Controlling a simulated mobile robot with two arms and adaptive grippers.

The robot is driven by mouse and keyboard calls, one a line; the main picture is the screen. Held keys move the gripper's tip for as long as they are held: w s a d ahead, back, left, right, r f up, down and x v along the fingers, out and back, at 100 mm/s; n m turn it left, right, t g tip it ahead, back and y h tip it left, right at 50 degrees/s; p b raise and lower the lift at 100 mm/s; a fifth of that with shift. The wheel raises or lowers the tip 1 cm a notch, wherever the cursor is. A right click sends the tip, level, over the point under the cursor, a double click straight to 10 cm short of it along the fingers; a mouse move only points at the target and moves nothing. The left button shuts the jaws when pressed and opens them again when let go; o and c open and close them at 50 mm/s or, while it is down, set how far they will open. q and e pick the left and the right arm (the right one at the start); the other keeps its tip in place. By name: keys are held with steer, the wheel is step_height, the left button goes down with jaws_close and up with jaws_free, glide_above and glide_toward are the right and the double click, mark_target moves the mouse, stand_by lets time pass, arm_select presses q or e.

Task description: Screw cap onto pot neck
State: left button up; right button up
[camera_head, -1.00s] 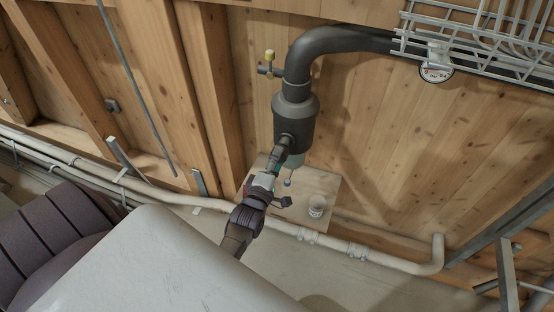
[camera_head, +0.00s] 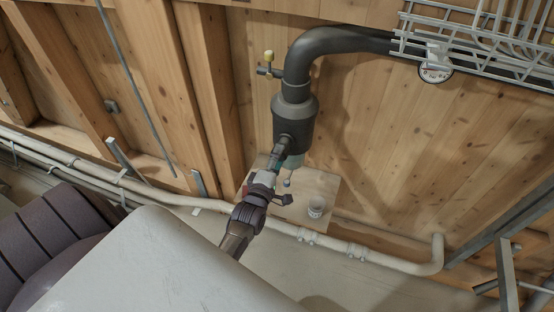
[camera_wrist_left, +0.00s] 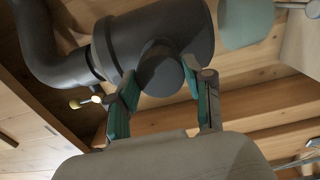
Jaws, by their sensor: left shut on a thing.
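The dark grey pot (camera_head: 294,125) hangs at the lower end of a bent pipe. A short neck sticks out of its side toward my arm. My left gripper (camera_head: 276,165) reaches up to this neck from below. In the left wrist view, the green-padded fingers of the left gripper (camera_wrist_left: 160,78) stand on either side of a dark round cap (camera_wrist_left: 160,72) and are shut on it. The cap is at the side of the pot (camera_wrist_left: 165,30), in line with the neck. The thread and the seam between cap and neck are hidden. My right gripper is not in view.
A pale green cup-like part (camera_head: 295,161) sits under the pot. A yellow-knobbed valve (camera_head: 268,57) juts from the bent pipe (camera_head: 345,38). A pale pipe (camera_head: 400,264) runs along the wall below.

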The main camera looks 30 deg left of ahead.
arm_select(q)
steer(key=shift+b+x, duration=0.3)
steer(key=shift+x, duration=0.8)
steer(key=o, duration=1.1)
steer(key=shift+s+d, duration=0.1)
steer(key=shift+s, duration=0.1)
steer(key=v, duration=1.1)
steer(key=shift+s+d, duration=0.1)
steer(key=shift+s, duration=0.2)
